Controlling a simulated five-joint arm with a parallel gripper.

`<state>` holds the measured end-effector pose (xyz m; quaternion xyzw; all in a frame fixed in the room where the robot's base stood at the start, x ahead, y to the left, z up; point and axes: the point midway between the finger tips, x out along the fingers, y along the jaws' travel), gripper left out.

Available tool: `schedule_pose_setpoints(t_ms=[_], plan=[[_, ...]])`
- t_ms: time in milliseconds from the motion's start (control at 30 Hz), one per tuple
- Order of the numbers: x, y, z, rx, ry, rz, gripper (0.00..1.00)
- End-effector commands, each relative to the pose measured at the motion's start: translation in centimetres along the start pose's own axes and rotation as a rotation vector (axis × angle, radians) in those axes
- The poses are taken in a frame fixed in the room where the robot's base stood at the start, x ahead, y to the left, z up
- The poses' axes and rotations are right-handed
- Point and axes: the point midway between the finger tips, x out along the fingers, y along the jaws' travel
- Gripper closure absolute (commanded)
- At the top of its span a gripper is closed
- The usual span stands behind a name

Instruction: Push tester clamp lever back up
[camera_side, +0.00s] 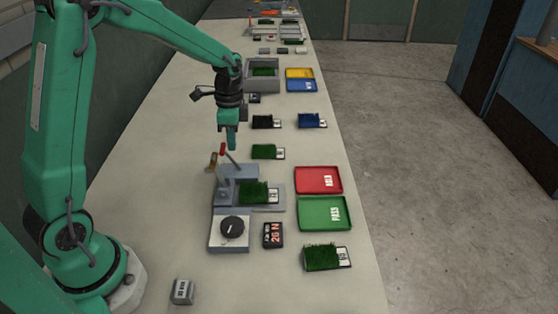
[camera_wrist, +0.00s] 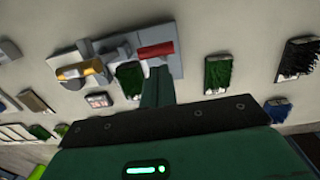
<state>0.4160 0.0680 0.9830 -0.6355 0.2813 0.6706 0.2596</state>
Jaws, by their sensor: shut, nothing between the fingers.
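The grey tester (camera_side: 235,172) stands on the bench with a turf sample (camera_side: 257,193) on its bed. Its clamp lever (camera_side: 222,149) has a red grip on a thin rod that slants up to the left; the red grip also shows in the wrist view (camera_wrist: 155,50). A brass-coloured handle (camera_side: 211,163) stands left of it, also seen in the wrist view (camera_wrist: 79,71). My gripper (camera_side: 231,147) is shut and empty, pointing down right beside the red grip. In the wrist view its fingertips (camera_wrist: 158,72) overlap the grip's lower edge; I cannot tell whether they touch.
A dial unit (camera_side: 232,229) and a force readout (camera_side: 273,235) are in front of the tester. A red tray (camera_side: 319,180) and a green tray (camera_side: 325,213) lie to its right. Loose turf samples (camera_side: 267,152) lie beyond. The bench left of the tester is clear.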

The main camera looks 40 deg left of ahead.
Motion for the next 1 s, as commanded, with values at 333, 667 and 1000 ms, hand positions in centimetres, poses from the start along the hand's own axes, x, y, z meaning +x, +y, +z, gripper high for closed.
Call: schedule_pose_setpoints(t_ms=[333, 667, 1000], plan=[[0.4, 0.0, 1.8, -0.005, -0.001, 0.005, 1.0], [0.5, 0.2, 1.6, -0.006, -0.005, 0.01, 1.0], [0.3, 0.1, 0.5, -0.004, -0.005, 0.008, 1.0]])
